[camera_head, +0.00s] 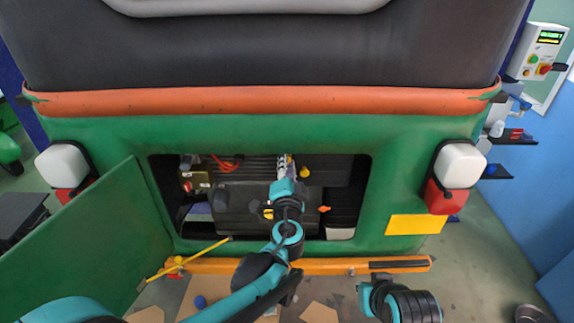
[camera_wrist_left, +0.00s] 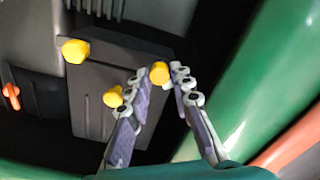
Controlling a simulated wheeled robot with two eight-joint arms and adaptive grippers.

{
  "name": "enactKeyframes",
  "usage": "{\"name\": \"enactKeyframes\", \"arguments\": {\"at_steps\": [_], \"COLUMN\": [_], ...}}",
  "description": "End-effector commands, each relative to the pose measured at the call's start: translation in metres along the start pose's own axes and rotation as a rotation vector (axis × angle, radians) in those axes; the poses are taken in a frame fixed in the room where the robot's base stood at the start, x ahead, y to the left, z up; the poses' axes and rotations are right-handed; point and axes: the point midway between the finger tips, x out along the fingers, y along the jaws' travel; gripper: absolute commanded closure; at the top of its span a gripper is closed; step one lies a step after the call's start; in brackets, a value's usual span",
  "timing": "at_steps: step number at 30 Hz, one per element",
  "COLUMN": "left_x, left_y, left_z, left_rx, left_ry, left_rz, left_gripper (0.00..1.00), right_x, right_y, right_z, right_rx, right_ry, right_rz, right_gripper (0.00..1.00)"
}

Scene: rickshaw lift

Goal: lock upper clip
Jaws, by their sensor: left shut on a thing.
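My left arm reaches through the rectangular opening in the green rear panel. My left gripper (camera_head: 285,163) is at the top of the opening, in front of the dark machinery. In the left wrist view, the left gripper (camera_wrist_left: 160,76) has its fingertips on either side of a yellow knob (camera_wrist_left: 160,72), which looks like part of a clip. A second yellow knob (camera_wrist_left: 113,97) is partly behind one finger. A third yellow knob (camera_wrist_left: 75,50) stands clear on the grey box (camera_wrist_left: 90,105). Which knob belongs to the upper clip I cannot tell. My right gripper is not visible.
The opened green flap (camera_head: 95,245) stands to the left of the opening. An orange bumper (camera_head: 215,265) runs below it, with a yellow rod (camera_head: 195,254) on the left. An orange knob (camera_head: 323,209) sits inside. The green rim closely borders the arm in the wrist view.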

Motion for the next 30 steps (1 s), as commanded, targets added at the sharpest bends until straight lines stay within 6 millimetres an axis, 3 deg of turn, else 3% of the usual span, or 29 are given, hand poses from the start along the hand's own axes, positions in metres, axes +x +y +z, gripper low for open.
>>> {"name": "enactKeyframes", "arguments": {"at_steps": [15,30], "left_x": [-0.0004,-0.0004], "left_y": [0.0011,0.0013], "left_z": [0.0001,0.0002], "left_rx": [0.465,0.7], "left_ry": [0.001,0.001], "left_rz": [0.001,0.001], "left_gripper": [1.0,1.0], "right_x": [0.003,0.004], "right_y": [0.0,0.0], "right_z": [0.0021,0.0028], "right_rx": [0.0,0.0], "right_ry": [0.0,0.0], "right_rz": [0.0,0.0], "right_gripper": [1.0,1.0]}}
